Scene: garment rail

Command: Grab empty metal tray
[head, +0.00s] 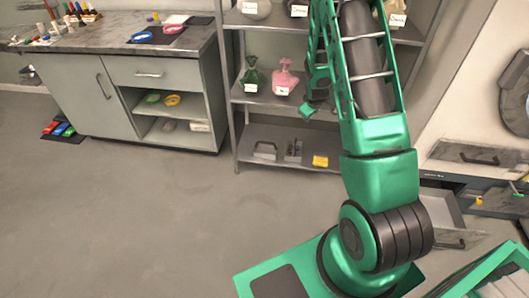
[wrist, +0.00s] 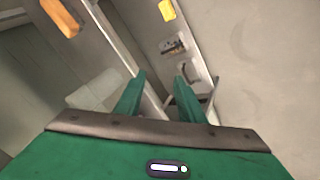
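A small grey metal tray (head: 265,151), which looks empty, sits on the bottom shelf at the left. It also shows in the wrist view (wrist: 187,72), just beyond the right fingertip and partly overlapped by it. A second tray (head: 293,150) with dark contents is beside it, and also shows in the wrist view (wrist: 173,46). My gripper (head: 312,108) is in front of the shelves, above the bottom shelf's items. In the wrist view my gripper (wrist: 158,84) has its two green fingers apart with nothing held between them. It does not appear to touch the tray.
A yellow item (head: 320,161) is right of the trays. The shelf above holds a green bottle (head: 251,75) and a pink bottle (head: 285,77) close to my gripper. An open drawer (head: 440,207) juts out at the right.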

